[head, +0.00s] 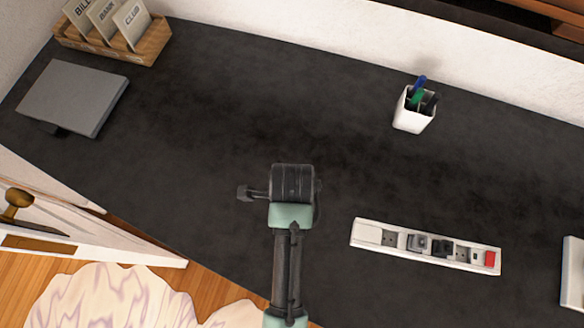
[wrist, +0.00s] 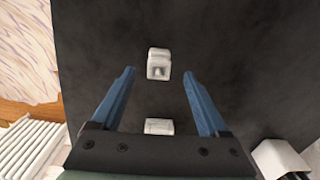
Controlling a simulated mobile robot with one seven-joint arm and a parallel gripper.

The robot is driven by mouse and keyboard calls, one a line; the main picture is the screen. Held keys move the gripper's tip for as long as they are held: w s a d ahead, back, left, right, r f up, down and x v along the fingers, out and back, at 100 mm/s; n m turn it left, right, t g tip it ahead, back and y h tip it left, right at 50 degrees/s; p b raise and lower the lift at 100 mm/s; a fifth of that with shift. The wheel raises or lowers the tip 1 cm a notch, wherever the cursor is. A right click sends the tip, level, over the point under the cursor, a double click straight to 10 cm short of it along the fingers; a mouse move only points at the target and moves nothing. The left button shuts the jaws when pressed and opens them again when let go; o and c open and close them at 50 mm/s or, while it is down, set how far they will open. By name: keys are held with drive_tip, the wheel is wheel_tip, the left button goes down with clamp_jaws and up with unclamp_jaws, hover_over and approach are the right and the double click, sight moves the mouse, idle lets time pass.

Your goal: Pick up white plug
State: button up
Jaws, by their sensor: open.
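In the wrist view my gripper (wrist: 159,73) is open and empty, with one blue finger on each side. A small white block with a grey recess, which looks like the white plug (wrist: 158,63), shows between the fingertips, apart from both fingers. A second white piece (wrist: 159,127) shows closer to the gripper's base, partly hidden by it. I cannot tell whether it is the power strip's end. In the head view my arm's end covers the fingers and hides the desk under it. A white power strip (head: 395,246) lies to the right with dark plugs and a red switch.
The dark desk (head: 220,110) is mostly clear. A white pen cup (head: 411,118) stands at the back right. A grey flat box (head: 75,95) and a wooden letter holder (head: 150,45) are at the left. A white object (head: 573,272) sits at the right edge.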

drive_tip(key=shift+s+f, duration=0.1)
drive_tip(key=shift+f, duration=2.85)
clamp_jaws()
